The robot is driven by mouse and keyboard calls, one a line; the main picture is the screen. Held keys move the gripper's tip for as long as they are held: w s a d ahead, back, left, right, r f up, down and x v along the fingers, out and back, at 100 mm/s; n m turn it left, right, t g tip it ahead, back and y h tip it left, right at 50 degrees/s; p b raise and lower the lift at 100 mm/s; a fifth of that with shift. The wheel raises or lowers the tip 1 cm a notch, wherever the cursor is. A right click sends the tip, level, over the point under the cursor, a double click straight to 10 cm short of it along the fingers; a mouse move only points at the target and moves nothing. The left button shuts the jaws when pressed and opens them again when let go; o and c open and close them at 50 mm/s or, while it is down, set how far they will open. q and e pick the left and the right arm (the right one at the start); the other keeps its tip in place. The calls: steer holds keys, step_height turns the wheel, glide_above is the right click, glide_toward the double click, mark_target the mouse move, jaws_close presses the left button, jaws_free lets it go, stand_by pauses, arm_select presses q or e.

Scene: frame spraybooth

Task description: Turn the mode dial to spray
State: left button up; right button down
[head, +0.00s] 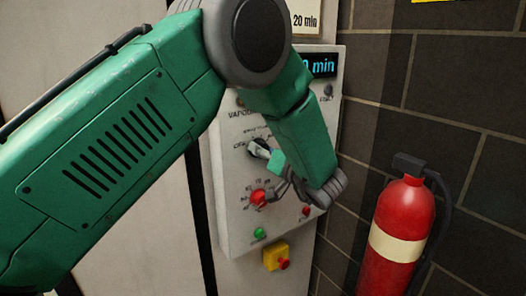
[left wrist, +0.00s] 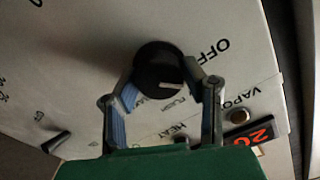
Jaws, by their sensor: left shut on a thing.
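The mode dial (head: 256,145) is a round black knob on the pale control panel, partly hidden by my left gripper (head: 265,153) in the head view. In the left wrist view the black dial (left wrist: 155,65) sits between the two fingers of my left gripper (left wrist: 168,92), which is shut on it from both sides. A short white mark shows on the lower right of the dial's face. "OFF" is printed to its right in that view, with smaller labels around it. I cannot tell for sure which label the mark points to. My right gripper is in neither view.
The control panel (head: 230,220) also bears a red knob (head: 258,197), a green button (head: 260,233) and a lit display (head: 322,65). A yellow box with a red button (head: 275,257) is below. A red fire extinguisher (head: 403,215) stands at the right by the dark brick wall (head: 460,90).

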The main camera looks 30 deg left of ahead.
arm_select(q)
steer(key=shift+w+r+m, duration=0.15)
steer(key=shift+r+m, duration=0.05)
steer(key=shift+m, duration=1.4)
steer(key=shift+d, duration=0.1)
steer(key=o, duration=1.1)
steer(key=shift+w+d+f+m, duration=0.1)
steer(key=shift+w+f+m, duration=0.05)
steer(key=shift+m, duration=0.15)
steer(key=v, duration=1.2)
steer(key=shift+d+f, duration=0.15)
